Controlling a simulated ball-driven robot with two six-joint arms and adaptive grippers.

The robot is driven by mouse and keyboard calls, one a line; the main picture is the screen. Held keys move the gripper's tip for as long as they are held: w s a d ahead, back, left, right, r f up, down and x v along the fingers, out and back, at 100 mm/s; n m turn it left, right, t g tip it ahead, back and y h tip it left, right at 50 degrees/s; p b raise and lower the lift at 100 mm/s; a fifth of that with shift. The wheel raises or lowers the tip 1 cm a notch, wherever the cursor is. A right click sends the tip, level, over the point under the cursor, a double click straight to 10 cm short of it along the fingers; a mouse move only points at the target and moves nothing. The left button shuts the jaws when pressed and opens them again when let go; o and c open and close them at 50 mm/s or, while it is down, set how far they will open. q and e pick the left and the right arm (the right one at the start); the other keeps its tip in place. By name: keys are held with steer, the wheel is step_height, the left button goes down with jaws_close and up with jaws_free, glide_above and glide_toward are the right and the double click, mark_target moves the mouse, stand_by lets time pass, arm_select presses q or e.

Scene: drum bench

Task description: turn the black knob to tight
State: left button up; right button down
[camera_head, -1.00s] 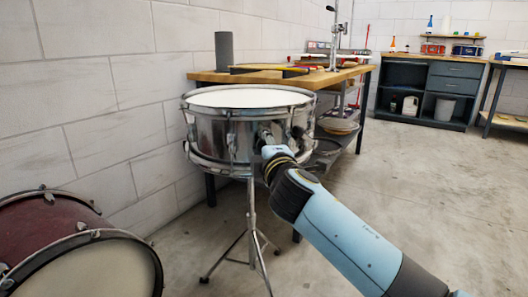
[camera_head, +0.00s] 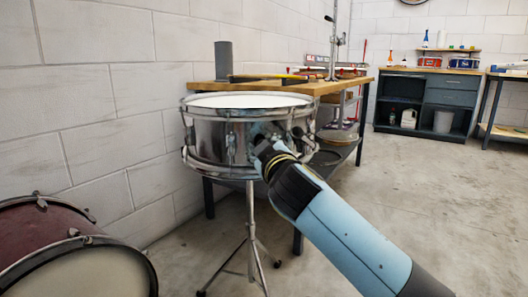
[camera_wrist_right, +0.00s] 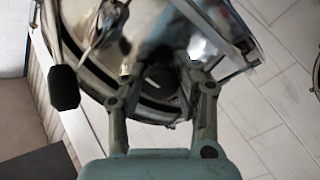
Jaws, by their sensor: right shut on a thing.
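A chrome snare drum (camera_head: 212,140) with a white head (camera_head: 248,100) stands on a tripod stand. My right gripper (camera_head: 258,134) is at the drum's front side, below the top hoop. In the right wrist view, my right gripper's (camera_wrist_right: 157,78) two fingers reach the drum shell and are shut on a dark knob (camera_wrist_right: 158,76) between them. The knob is partly in shadow, so its turn position cannot be read. In the head view the gripper hides it. My left gripper is out of view.
A wooden-topped bench (camera_head: 345,84) with a grey cylinder (camera_head: 224,62) stands behind the drum. A dark red drum (camera_head: 40,232) lies at lower left by the wall. In the wrist view, a black piece (camera_wrist_right: 64,88) hangs left of the fingers. The floor at right is clear.

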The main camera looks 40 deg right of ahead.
steer(key=shift+f+m, duration=0.25)
steer(key=shift+m, duration=0.25)
steer(key=c, duration=1.2)
jaws_free()
steer(key=shift+c, duration=0.2)
steer(key=o, duration=0.3)
steer(key=shift+r, duration=0.15)
steer(key=shift+s, duration=0.1)
steer(key=v, duration=1.2)
